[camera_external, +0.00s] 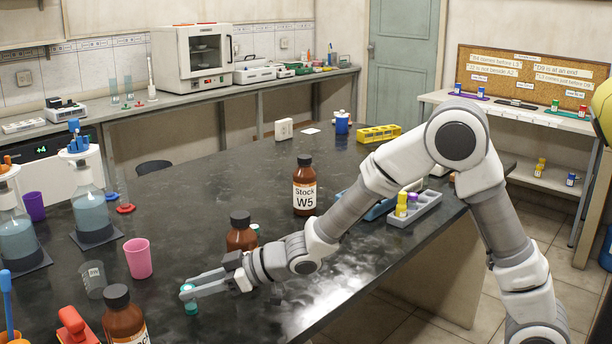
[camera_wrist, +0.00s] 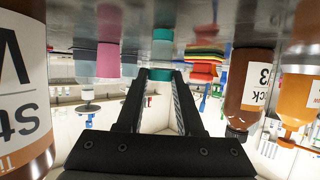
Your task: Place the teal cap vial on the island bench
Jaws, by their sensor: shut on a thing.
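The teal cap vial (camera_external: 191,307) is small and upright, low over the dark island bench (camera_external: 160,205), near its front left part. I cannot tell for sure whether its base touches the bench top. My gripper (camera_external: 187,290) reaches in from the right, low and nearly level, and is shut on the vial near its cap. In the wrist view, which is upside down, the teal vial (camera_wrist: 162,47) stands between the tips of my two black fingers (camera_wrist: 160,80). The fingers partly hide it.
Brown bottles stand close by: one beside my wrist (camera_external: 241,234), one in front (camera_external: 122,318), and the Stock W5 bottle (camera_external: 304,190) behind. A pink cup (camera_external: 138,258) and a clear beaker (camera_external: 92,279) are to the left.

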